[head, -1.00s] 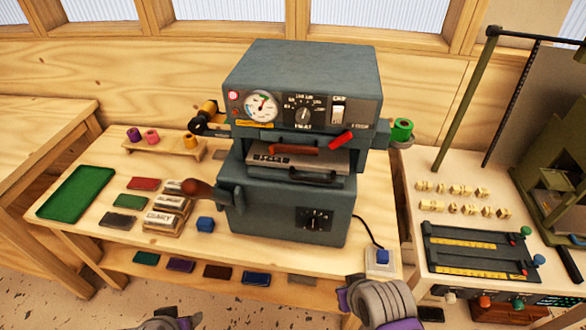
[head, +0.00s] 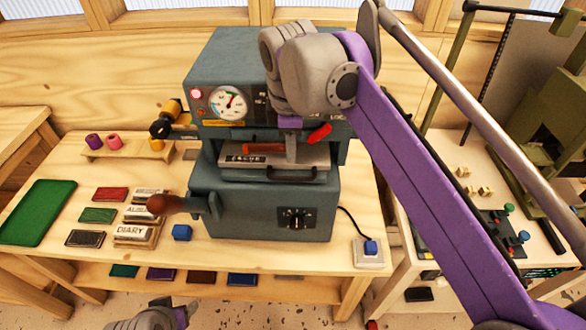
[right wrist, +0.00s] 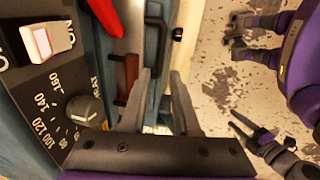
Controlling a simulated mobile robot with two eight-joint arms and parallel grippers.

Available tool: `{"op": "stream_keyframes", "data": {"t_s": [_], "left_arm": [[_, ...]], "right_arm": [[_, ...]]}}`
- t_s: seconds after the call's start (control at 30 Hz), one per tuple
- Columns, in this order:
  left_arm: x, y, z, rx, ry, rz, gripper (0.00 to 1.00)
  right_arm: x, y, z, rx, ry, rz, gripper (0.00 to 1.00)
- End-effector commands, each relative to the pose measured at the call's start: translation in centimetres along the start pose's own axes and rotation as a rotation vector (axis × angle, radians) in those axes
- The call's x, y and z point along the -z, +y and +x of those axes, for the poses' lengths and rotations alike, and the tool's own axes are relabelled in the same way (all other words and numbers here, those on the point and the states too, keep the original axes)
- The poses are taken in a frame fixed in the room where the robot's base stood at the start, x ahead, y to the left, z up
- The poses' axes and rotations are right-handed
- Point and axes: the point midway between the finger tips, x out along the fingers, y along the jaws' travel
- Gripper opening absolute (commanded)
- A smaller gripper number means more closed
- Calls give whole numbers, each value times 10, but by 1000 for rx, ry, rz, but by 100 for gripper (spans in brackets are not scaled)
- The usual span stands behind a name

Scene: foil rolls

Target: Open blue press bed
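The blue-grey press (head: 250,200) stands on the wooden table. Its bed (head: 318,158) is a grey plate in the front opening, carrying a type block and a brown-red handle (head: 262,148). A black bar handle (head: 290,178) is on the bed's front; it also shows in the right wrist view (right wrist: 160,35). My right gripper (head: 291,155) points down in front of the opening. In the right wrist view its fingers (right wrist: 160,88) are apart with nothing between them, near the handles. My left gripper (head: 185,312) is low at the bottom edge, its fingers barely visible.
A brown-knobbed lever (head: 170,204) sticks out at the press's left. A red lever (head: 320,133) is above the bed. Type blocks (head: 135,228), a blue cube (head: 182,232) and a green tray (head: 38,212) lie left. A blue button box (head: 369,252) stands right.

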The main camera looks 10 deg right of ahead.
Motion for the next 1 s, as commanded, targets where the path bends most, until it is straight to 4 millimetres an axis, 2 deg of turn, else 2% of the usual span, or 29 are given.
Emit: {"op": "stream_keyframes", "data": {"t_s": [0.3,0.5,0.7,0.93,1.0], "left_arm": [[-6,0,6,0,-5,0,60],[-8,0,7,0,-6,0,60],[-8,0,8,0,-7,0,60],[-8,0,8,0,-7,0,60],[-8,0,8,0,-7,0,60]], "right_arm": [[0,-1,60,-1,1,4,30],[0,0,88,-2,1,5,30],[-1,0,99,-2,1,5,30],[-1,0,99,-2,1,5,30],[0,0,99,-2,1,5,19]]}}
